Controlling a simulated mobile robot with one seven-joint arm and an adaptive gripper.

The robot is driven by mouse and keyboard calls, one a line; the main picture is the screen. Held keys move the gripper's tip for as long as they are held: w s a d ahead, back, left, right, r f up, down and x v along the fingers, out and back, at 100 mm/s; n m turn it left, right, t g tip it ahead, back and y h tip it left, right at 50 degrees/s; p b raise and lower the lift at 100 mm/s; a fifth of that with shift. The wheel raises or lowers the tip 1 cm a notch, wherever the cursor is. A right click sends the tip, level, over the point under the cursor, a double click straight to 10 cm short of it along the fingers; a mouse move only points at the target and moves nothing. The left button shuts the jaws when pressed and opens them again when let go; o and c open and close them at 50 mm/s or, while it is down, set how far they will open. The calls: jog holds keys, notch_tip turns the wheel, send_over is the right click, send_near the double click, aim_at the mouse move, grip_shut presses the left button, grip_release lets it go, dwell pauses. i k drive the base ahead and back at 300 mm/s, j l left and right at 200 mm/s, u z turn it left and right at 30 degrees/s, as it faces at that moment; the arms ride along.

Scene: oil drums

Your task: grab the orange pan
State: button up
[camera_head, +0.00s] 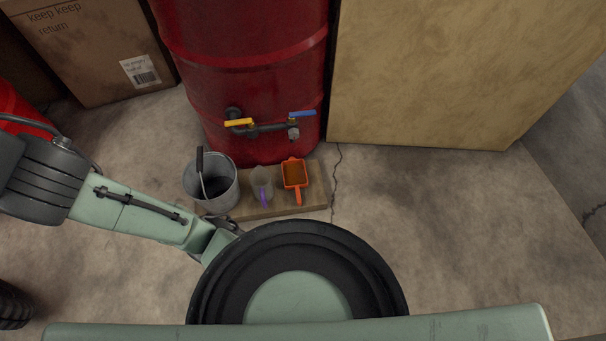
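The orange pan (295,174) is a small square scoop with its handle pointing toward me. It sits on the right part of a low wooden board (314,198) in front of the red drum. My arm reaches in from the left. What seems to be my gripper (226,226) shows only as a small dark part at the arm's end, in front of the bucket and to the left of the pan, apart from it. My own round dark body part hides much of that area, so the fingers cannot be made out.
A grey metal bucket (212,186) and a clear scoop with a purple handle (263,184) stand left of the pan. Behind are the red drum (245,70) with valves (265,126), a cardboard box (95,50) and a large tan box (430,75). Floor at right is clear.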

aim_at(294, 177)
jog(key=u, duration=0.75)
jog(key=l+u, duration=0.25)
jog(key=u, duration=0.15)
jog(key=l+u, duration=0.25)
jog(key=u, duration=0.15)
jog(key=l+u, duration=0.25)
jog(key=u, duration=0.2)
jog(key=k+l+u, duration=0.2)
jog(key=l, duration=0.15)
jog(key=l+u, duration=0.25)
jog(key=k+l+u, duration=0.2)
jog(key=l, duration=0.2)
jog(key=k+l, duration=0.35)
jog(key=l, duration=0.2)
jog(key=k+l+u, duration=0.1)
jog(key=k+l, duration=0.25)
jog(key=l, duration=0.15)
jog(key=k+l+u, duration=0.1)
jog(key=k+l, duration=0.25)
jog(key=l, duration=0.2)
jog(key=i, duration=0.5)
